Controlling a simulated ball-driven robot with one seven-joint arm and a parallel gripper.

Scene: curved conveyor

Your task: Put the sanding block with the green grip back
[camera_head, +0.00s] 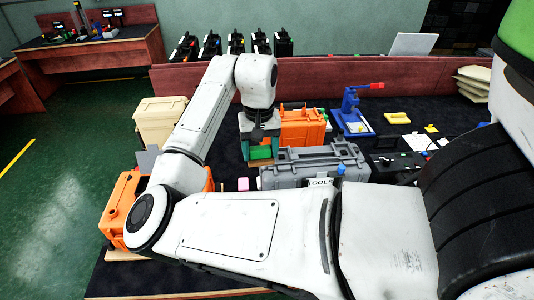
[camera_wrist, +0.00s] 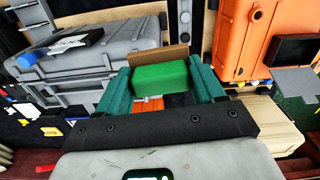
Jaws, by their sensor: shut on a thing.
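The sanding block with the green grip (camera_wrist: 160,78) is between the two teal fingers of my gripper (camera_wrist: 161,88) in the wrist view. A brown, board-like edge (camera_wrist: 158,55) shows just beyond the green grip. In the head view, my gripper (camera_head: 261,137) points down behind the grey tool case, and the block's green grip (camera_head: 260,153) shows at its fingertips. My gripper is shut on the block. I cannot tell whether the block's underside touches the table. No marked place for the block can be made out.
The grey case labelled TOOLS (camera_head: 315,166) stands close in front of the block. An orange case (camera_head: 303,128) is just behind it, another orange case (camera_head: 118,212) is at left. A beige case (camera_head: 160,117) stands behind left. A blue tool (camera_head: 351,112) is at right.

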